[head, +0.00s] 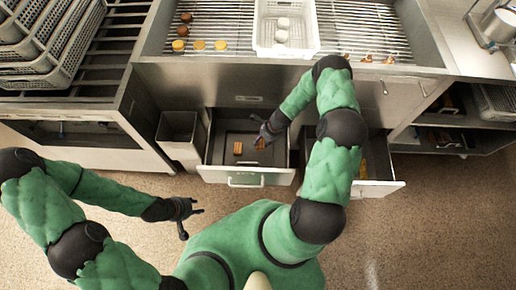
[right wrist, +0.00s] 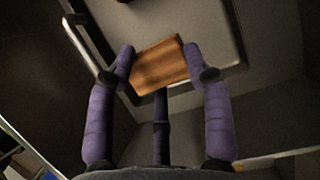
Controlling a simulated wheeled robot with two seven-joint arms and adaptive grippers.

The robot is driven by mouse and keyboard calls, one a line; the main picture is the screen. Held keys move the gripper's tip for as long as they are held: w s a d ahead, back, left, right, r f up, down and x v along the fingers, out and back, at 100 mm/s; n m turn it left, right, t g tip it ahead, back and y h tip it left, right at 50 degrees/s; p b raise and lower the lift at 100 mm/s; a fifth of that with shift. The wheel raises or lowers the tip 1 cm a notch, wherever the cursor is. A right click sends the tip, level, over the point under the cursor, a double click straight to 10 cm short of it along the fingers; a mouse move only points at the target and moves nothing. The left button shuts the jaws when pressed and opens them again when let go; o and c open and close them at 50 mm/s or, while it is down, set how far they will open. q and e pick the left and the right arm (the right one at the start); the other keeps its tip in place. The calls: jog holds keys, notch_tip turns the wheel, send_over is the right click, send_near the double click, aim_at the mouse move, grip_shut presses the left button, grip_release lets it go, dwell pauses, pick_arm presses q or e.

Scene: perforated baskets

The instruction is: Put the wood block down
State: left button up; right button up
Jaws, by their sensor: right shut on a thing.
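My right gripper (head: 262,138) reaches down into the open middle drawer (head: 218,178). It is shut on a brown wood block (right wrist: 160,66), which sits between its purple fingertips in the right wrist view. In the head view the held block is small and mostly hidden by the fingers. A second small striped wooden piece (head: 238,148) lies on the drawer floor to the left of the gripper. My left gripper (head: 188,212) is empty, with fingers apart, over the floor at the lower left. Whether the held block touches the drawer floor I cannot tell.
A grey bin (head: 180,130) stands left of the drawer. Another open drawer (head: 378,186) is to the right, partly behind my right arm. A white basket (head: 262,40) is on the counter above. Perforated baskets (head: 40,45) are stacked at the upper left.

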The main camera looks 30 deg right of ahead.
aim_at(262, 147)
notch_tip(262, 147, down, 7)
jog(key=b, duration=0.2)
jog(key=shift+f+b, duration=0.2)
jog(key=shift+b, duration=0.15)
jog(key=shift+r, duration=0.1)
jog(key=o, duration=1.2)
jog(key=shift+c, duration=0.2)
jog(key=p+v, duration=0.4)
jog(key=v, duration=0.8)
jog(key=shift+p, duration=0.3)
